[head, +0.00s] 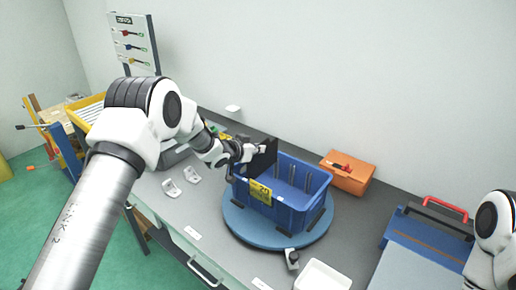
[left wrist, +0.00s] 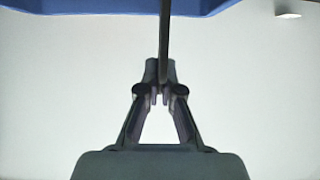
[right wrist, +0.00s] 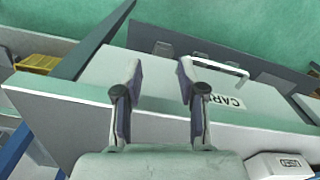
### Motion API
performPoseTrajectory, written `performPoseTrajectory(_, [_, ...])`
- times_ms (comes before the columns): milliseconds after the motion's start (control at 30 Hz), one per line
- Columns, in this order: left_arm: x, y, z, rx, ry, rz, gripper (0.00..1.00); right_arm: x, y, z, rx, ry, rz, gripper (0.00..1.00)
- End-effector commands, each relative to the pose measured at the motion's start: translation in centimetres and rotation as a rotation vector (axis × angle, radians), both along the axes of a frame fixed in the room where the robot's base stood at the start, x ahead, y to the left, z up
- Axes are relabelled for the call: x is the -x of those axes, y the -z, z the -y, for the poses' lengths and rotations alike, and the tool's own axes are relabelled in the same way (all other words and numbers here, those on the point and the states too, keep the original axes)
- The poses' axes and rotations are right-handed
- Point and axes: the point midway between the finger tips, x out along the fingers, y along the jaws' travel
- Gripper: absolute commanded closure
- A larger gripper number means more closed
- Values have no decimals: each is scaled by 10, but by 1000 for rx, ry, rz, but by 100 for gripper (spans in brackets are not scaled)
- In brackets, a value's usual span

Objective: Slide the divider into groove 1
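The divider is a thin dark panel (head: 266,160) standing upright at the left end of the blue crate (head: 287,217), its top above the rim. Its lower part is hidden, so I cannot tell whether it sits in a groove. My left gripper (head: 257,150) is shut on the divider's edge. In the left wrist view the fingers (left wrist: 160,90) pinch the divider (left wrist: 164,40), seen edge-on, with the crate (left wrist: 80,6) at the top. Upright ribs show on the crate's far inner wall. My right gripper (right wrist: 158,75) is open and empty, away from the crate.
The crate, with a yellow label (head: 259,193), stands on a round blue turntable (head: 237,222) with a clamp (head: 292,259) at its front. An orange box (head: 347,173) stands close behind right. A white tray (head: 322,276) lies in front. Small castings (head: 171,188) lie left.

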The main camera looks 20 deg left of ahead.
Motion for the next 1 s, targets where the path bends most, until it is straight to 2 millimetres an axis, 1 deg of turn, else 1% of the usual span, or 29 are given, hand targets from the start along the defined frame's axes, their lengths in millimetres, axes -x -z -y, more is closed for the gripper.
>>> performPoseTrajectory(1000, [0, 26, 0, 0, 0, 0, 100, 0, 18, 0, 0, 0, 0, 60])
